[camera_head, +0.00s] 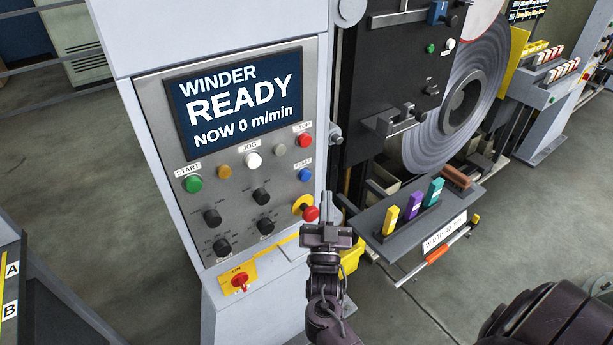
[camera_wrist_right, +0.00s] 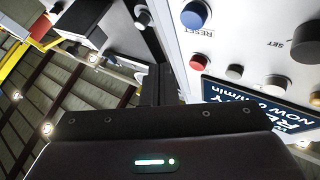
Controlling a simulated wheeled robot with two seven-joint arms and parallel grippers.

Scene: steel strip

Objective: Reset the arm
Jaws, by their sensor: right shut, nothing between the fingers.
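My right gripper (camera_head: 326,208) is shut and empty, with its fingers pointing up and away from me. In the head view it is at the lower right edge of the winder control panel (camera_head: 232,172), beside the red knob on a yellow base (camera_head: 309,212). I cannot tell if it touches anything. In the wrist view its dark fingers (camera_wrist_right: 161,84) stand together, with the blue reset button (camera_wrist_right: 195,15) on the panel face to their right. My left gripper is not in view.
A grey tray (camera_head: 395,243) with yellow, purple and teal holders is just right of the gripper. Behind it a large steel coil (camera_head: 478,75) hangs on the black machine. A yellow-plated red switch (camera_head: 240,281) is low on the cabinet. Open floor (camera_head: 430,305) lies at lower right.

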